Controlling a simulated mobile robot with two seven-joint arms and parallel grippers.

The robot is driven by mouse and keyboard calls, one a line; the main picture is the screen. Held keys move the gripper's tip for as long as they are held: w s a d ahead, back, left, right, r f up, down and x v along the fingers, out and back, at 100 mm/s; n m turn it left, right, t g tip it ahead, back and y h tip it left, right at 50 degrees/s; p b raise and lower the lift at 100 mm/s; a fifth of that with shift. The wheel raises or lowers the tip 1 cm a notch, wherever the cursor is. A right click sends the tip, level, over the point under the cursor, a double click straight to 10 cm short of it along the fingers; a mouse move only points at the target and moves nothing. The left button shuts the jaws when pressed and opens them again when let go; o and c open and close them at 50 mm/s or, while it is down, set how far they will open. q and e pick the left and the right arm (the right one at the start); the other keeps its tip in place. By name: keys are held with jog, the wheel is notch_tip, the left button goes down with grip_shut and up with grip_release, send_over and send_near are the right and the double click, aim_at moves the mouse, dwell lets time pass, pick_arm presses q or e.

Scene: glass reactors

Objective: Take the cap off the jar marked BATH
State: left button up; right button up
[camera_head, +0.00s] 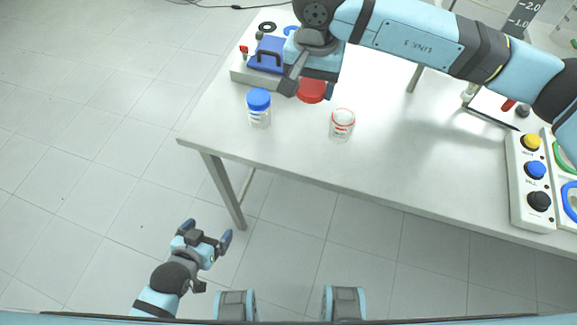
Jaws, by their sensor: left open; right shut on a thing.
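A clear jar (342,126) with a red-ringed open mouth stands upright on the table, without a cap. A second jar (259,112) with a blue cap (258,98) stands to its left. I cannot read BATH or any other label on either jar. My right gripper (311,87) is shut on a red cap (312,94), up and to the left of the open jar and apart from it. The gripper body hides part of the cap. My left gripper (208,232) is open and empty, over the floor in front of the table.
A device with a blue top (267,55) is at the table's back left, behind the blue-capped jar. A panel with yellow, blue and black knobs (536,170) lies at the right. The table (415,165) is clear between the open jar and that panel.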

jog(key=a+b, duration=0.1)
jog(key=a, duration=0.2)
jog(key=p, duration=0.1)
send_over(289, 155)
jog(key=shift+m, duration=0.3)
notch_tip(289, 155, down, 16)
jog(key=shift+r, duration=0.15)
notch_tip(289, 155, down, 4)
jog(key=shift+f, duration=0.5)
pick_arm(q)
jog(key=shift+s+d+f, duration=0.25)
jog(key=shift+d+f, duration=0.1)
jog(key=shift+f, duration=0.2)
jog(key=shift+f, duration=0.1)
